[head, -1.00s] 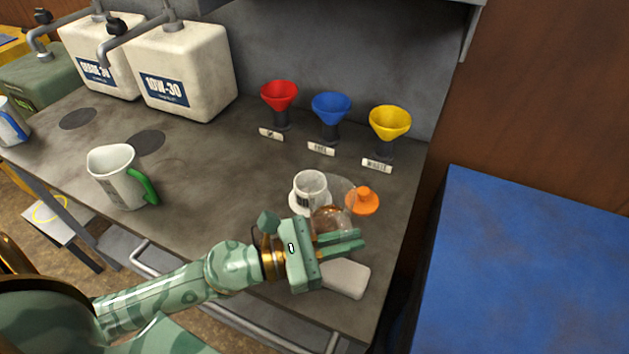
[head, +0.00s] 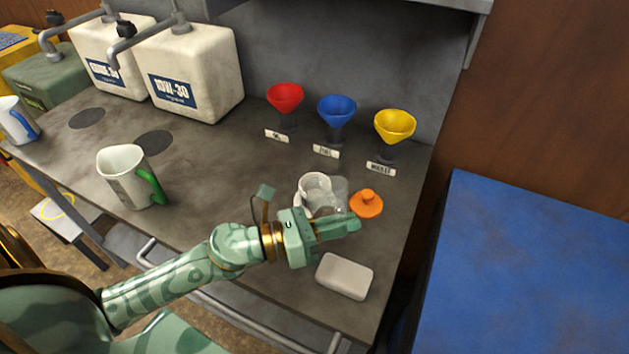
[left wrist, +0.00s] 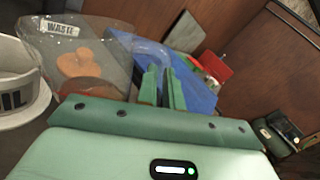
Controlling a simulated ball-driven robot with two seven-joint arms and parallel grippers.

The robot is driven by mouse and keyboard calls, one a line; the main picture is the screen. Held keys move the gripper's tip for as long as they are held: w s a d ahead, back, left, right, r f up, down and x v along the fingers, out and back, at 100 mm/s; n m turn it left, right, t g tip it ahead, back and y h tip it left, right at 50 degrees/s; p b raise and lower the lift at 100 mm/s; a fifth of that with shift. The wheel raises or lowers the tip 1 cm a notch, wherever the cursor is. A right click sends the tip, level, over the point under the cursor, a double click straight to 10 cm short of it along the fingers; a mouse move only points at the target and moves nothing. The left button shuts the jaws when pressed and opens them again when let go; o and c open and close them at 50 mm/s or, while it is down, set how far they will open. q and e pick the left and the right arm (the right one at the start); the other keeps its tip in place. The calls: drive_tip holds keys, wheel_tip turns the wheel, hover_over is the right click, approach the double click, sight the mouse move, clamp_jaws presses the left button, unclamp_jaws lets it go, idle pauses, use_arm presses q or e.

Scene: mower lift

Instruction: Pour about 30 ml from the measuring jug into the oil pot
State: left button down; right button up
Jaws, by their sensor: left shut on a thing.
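The clear measuring jug (head: 340,194) is at my left gripper (head: 352,226), which is shut on it. The jug is held close beside the white oil pot (head: 304,192), on the pot's right, and overlaps its edge in the head view. I cannot tell whether they touch or how far the jug tilts. In the left wrist view, the clear jug (left wrist: 110,38) is left of the fingers (left wrist: 164,84), with a reddish-amber tint low in it. The oil pot (left wrist: 18,72), marked with letters ending "IL", is at the left edge. The pot's inside is not clear.
An orange knobbed lid (head: 366,204) lies right of the jug. A pale block (head: 344,277) lies in front. Red (head: 285,97), blue (head: 337,110) and yellow (head: 395,125) funnels stand behind. A green-handled jug (head: 128,175) stands left, near large white containers (head: 190,75).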

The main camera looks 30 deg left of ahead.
sight(336, 198)
use_arm(q)
drive_tip(key=r+p, duration=0.1)
drive_tip(key=w+a+r+n, duration=0.1)
drive_tip(key=r+n+p, duration=0.1)
drive_tip(key=shift+w+a+p, duration=0.2)
drive_tip(key=shift+a+p, duration=0.05)
drive_tip(key=shift+p, duration=0.05)
drive_tip(key=shift+w+a+r+n+p, duration=0.3)
drive_tip(key=shift+w+a+n+p, duration=0.2)
drive_tip(key=shift+n, duration=0.5)
drive_tip(key=shift+w+a+r+n+p, duration=0.1)
drive_tip(key=shift+r+n+p, duration=0.3)
drive_tip(key=shift+p, duration=0.15)
drive_tip(key=shift+w+a+r+n+p, duration=0.1)
drive_tip(key=shift+r+n+p, duration=0.3)
drive_tip(key=shift+p, duration=0.1)
drive_tip(key=shift+w+a+f+n, duration=0.1)
drive_tip(key=shift+a+n, duration=0.05)
drive_tip(key=shift+n, duration=0.15)
drive_tip(key=shift+w+a+n, duration=0.1)
drive_tip(key=shift+w+n, duration=0.05)
drive_tip(key=shift+n, duration=0.15)
drive_tip(key=shift+w+a+n+p, duration=0.2)
drive_tip(key=shift+n+p, duration=0.1)
drive_tip(key=shift+n, duration=0.1)
